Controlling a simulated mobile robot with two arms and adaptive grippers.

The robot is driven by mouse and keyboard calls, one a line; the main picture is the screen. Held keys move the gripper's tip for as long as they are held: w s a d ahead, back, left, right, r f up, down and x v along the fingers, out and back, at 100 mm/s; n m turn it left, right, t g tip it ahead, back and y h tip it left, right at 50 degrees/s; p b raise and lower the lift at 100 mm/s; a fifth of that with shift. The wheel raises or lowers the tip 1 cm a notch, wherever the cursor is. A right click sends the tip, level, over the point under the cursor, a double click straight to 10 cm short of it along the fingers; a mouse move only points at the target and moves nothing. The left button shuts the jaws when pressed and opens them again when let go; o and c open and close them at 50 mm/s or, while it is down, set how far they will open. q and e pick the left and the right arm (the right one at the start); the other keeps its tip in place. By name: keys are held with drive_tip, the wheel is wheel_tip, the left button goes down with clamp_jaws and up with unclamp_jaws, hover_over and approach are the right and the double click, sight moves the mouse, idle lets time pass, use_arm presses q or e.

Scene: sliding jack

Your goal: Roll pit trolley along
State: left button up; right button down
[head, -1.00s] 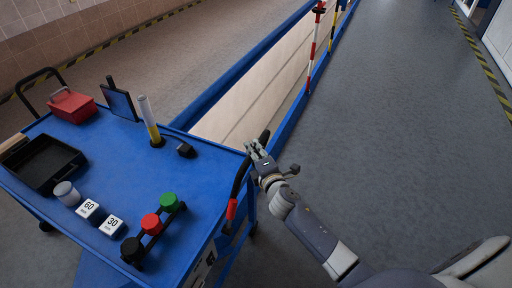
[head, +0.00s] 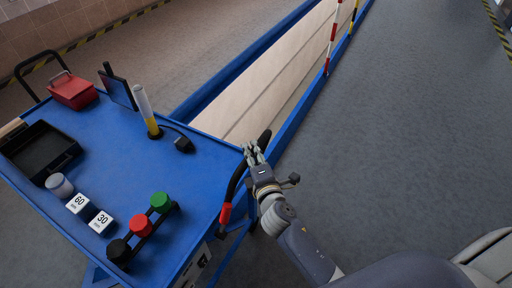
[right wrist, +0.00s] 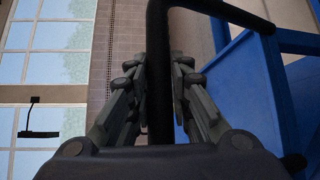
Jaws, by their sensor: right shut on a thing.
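The pit trolley (head: 110,152) is a blue cart with a flat blue top at the left of the head view. A black push handle (head: 236,182) with a red section stands at its right edge. My right gripper (head: 254,152) is at the upper part of this handle, shut on it. In the right wrist view the black handle bar (right wrist: 160,75) runs between the two fingers of my right gripper (right wrist: 160,85). My left gripper is in neither view.
On the trolley are a red box (head: 73,90), a black tray (head: 40,150), a yellow-white cylinder (head: 146,110) and several coloured knobs (head: 141,224). A blue-edged pit (head: 270,85) lies beyond. Striped posts (head: 332,45) stand along its edge. Grey floor at right is clear.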

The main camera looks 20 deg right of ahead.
drive_tip(key=shift+s+a+f, duration=0.1)
drive_tip(key=shift+s+a, duration=0.05)
idle(0.3)
drive_tip(key=c, duration=1.4)
unclamp_jaws()
drive_tip(key=shift+c, duration=0.2)
drive_tip(key=shift+s, duration=0.1)
drive_tip(key=s+r, duration=0.1)
drive_tip(key=s, duration=1)
drive_tip(key=shift+s+a+r, duration=0.35)
drive_tip(key=shift+a, duration=0.05)
